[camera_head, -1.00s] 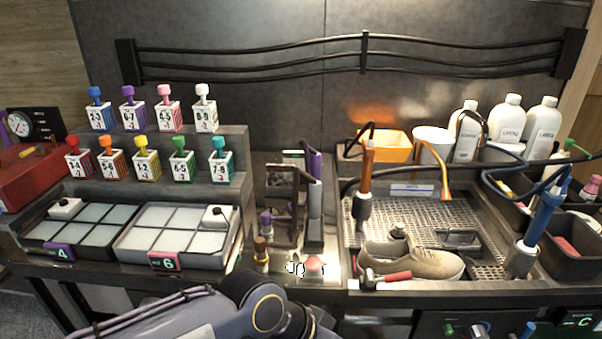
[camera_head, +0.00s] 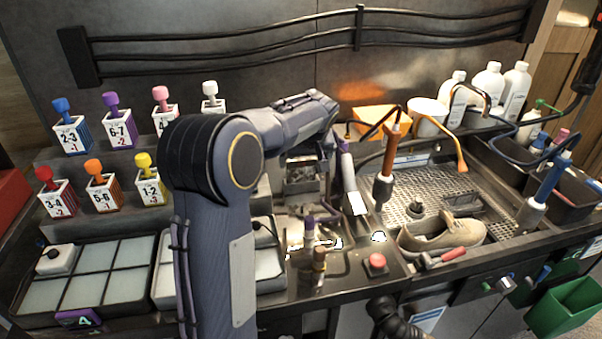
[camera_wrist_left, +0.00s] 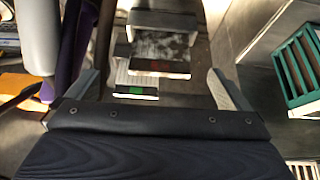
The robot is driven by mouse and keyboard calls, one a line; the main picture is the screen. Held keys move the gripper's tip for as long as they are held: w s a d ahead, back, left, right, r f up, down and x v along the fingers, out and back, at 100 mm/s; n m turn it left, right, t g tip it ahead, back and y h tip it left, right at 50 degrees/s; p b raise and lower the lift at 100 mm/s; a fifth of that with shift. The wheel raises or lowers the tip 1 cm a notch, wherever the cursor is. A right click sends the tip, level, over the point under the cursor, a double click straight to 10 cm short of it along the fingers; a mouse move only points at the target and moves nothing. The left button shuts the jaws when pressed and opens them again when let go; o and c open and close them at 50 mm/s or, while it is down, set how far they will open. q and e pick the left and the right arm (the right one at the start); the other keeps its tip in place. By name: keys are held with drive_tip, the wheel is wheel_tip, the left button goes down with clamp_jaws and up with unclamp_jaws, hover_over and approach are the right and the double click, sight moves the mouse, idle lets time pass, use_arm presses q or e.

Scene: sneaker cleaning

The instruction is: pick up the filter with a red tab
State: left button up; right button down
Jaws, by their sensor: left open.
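In the left wrist view, a pale filter with a dark-edged front and a small red tab (camera_wrist_left: 160,66) lies ahead, between my left fingers in the picture. A second filter with a green tab (camera_wrist_left: 136,91) sits just below it. My left gripper (camera_wrist_left: 152,76) is open, its two fingers spread wide with nothing between them that I can see held. The distance from the fingertips to the red-tab filter is hard to tell. In the head view, my left arm reaches over the bench to the back, and its forearm hides most of the gripper. My right gripper is out of view.
A dark holder (camera_head: 303,175) stands mid-bench. An orange-handled tool (camera_head: 386,165) and a sneaker (camera_head: 445,234) are right of it, on and above the wash grate. A red button (camera_head: 377,261) is in front. A teal rack (camera_wrist_left: 297,65) shows at right in the wrist view.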

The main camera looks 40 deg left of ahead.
sight(301, 165)
use_arm(q)
drive_tip(key=x, duration=0.2)
drive_tip(key=p+x, duration=0.1)
drive_tip(key=x, duration=0.1)
drive_tip(key=a+p+x, duration=0.1)
drive_tip(key=x, duration=0.2)
drive_tip(key=shift+w+r, duration=0.15)
drive_tip(key=shift+w, duration=0.1)
drive_tip(key=shift+w+f, duration=0.1)
drive_tip(key=shift+f, duration=0.2)
drive_tip(key=c, duration=0.9)
drive_tip(key=shift+c, duration=0.2)
drive_tip(key=shift+r, duration=0.1)
